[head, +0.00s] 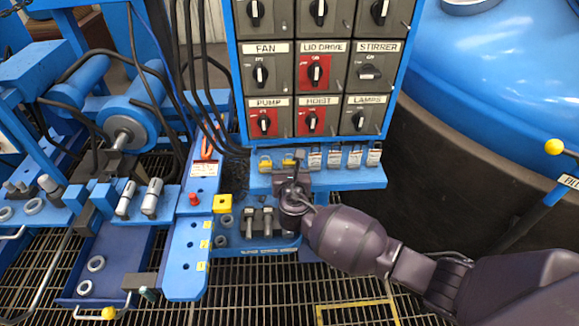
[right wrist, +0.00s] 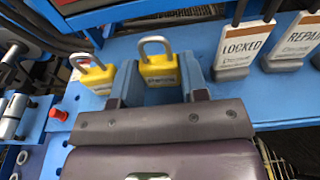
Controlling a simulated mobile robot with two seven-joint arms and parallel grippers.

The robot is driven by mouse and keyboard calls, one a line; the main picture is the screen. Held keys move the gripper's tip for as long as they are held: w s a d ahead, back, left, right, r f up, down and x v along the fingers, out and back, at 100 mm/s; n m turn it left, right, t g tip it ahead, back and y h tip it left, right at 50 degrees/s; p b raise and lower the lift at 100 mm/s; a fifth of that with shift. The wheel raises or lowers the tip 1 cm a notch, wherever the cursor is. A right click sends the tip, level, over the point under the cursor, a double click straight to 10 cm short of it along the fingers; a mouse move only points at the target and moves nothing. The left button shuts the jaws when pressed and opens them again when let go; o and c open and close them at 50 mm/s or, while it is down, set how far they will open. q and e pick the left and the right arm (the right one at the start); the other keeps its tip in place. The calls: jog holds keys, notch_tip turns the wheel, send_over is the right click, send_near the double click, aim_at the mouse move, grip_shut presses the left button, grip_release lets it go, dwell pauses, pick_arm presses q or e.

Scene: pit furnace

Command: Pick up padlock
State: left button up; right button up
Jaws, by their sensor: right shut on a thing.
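A yellow padlock (right wrist: 160,70) with a silver shackle is between the two fingers of my right gripper (right wrist: 161,84), which is shut on it. In the head view my right gripper (head: 290,168) is at the blue shelf (head: 345,180) under the switch panel, and its wrist mostly hides the held padlock. I cannot tell whether the padlock touches the shelf. A second yellow padlock (head: 265,163) stands just left of it; it also shows in the right wrist view (right wrist: 97,75). My left gripper is not in view.
Several tags (head: 334,158) stand on the shelf right of the gripper; "LOCKED" (right wrist: 246,45) is nearest. The switch panel (head: 315,70) rises behind. Below are a lower blue tray (head: 255,245), a red button (head: 194,200) and a yellow block (head: 222,203). A large blue-topped vessel (head: 510,50) is at right.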

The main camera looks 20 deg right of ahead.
pick_arm(q)
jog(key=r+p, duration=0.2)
jog(key=p, duration=0.1)
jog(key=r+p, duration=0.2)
jog(key=p, duration=0.1)
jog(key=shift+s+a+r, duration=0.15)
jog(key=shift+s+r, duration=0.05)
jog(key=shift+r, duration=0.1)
pick_arm(e)
notch_tip(320, 180, up, 18)
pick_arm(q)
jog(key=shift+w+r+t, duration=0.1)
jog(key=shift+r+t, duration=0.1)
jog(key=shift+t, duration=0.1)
pick_arm(e)
jog(key=shift+f, duration=0.1)
